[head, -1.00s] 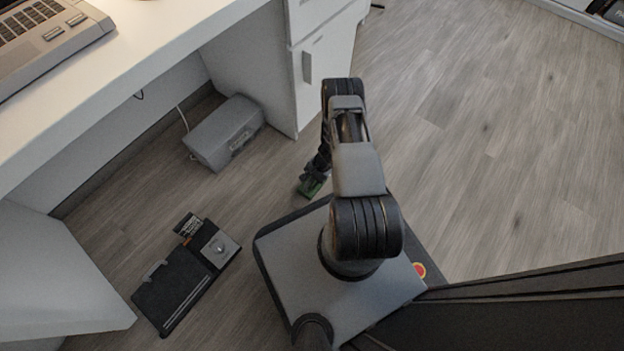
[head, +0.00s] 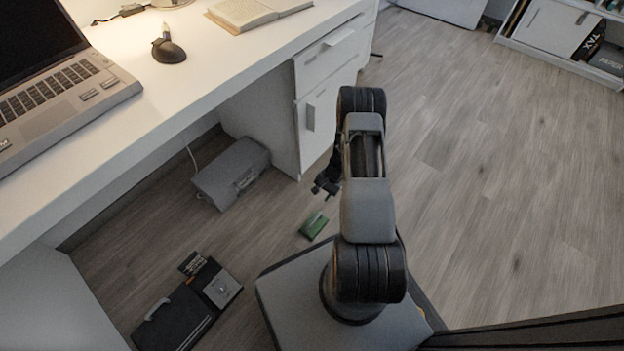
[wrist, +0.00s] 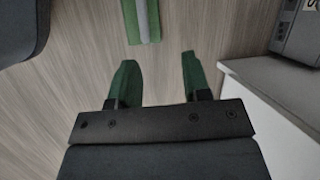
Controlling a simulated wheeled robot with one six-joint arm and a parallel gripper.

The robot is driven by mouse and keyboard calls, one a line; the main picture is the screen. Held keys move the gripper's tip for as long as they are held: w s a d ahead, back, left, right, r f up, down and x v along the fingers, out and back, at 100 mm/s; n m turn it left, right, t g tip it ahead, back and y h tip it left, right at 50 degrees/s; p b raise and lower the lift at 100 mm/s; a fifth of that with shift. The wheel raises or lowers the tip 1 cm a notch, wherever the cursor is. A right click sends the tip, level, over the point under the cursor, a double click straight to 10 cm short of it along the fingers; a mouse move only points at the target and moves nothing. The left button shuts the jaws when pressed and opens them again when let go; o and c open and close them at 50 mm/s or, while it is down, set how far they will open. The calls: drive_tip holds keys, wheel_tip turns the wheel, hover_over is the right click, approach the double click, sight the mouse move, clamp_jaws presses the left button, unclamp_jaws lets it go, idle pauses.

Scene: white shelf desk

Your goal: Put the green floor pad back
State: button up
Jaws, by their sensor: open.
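The green floor pad (head: 314,226) lies on the wooden floor beside my base, in front of the white drawer unit. In the wrist view the pad (wrist: 146,22) shows at the top edge, green with a paler grey-green strip, partly cut off by the frame. My gripper (head: 326,186) is raised over the floor, apart from the pad. In the wrist view my gripper (wrist: 158,72) has its two green fingers spread with bare floor between them, and the pad lies beyond the fingertips.
A grey box (head: 231,173) stands under the white desk (head: 190,75). A black tray-like device (head: 178,318) lies on the floor at lower left. The white drawer unit (head: 328,120) stands close behind my gripper. Open floor (head: 500,190) spreads to the right.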

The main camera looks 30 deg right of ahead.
drive_tip(key=w+a+r+n+h, duration=0.1)
drive_tip(key=a+r+n, duration=0.25)
drive_tip(key=r, duration=0.95)
drive_tip(key=a+r+n+h, duration=0.1)
drive_tip(key=a+r+n, duration=0.25)
drive_tip(key=r, duration=0.95)
drive_tip(key=s+a+r+n+t+h, duration=0.1)
drive_tip(key=s+a+r+n, duration=0.1)
drive_tip(key=s+r, duration=0.4)
drive_tip(key=s+a+r+n+t+h, duration=0.1)
drive_tip(key=s+a+r+n, duration=0.1)
drive_tip(key=s+r, duration=0.5)
drive_tip(key=shift+a+r+t+h, duration=0.3)
drive_tip(key=shift+a+r+h, duration=0.1)
drive_tip(key=shift+a+r, duration=0.4)
wheel_tip(320, 180, up, 39)
drive_tip(key=t+p, duration=0.1)
drive_tip(key=p, duration=3.6)
drive_tip(key=shift+s+a+r+n, duration=0.2)
drive_tip(key=shift+s+n, duration=0.05)
drive_tip(key=shift+n, duration=0.05)
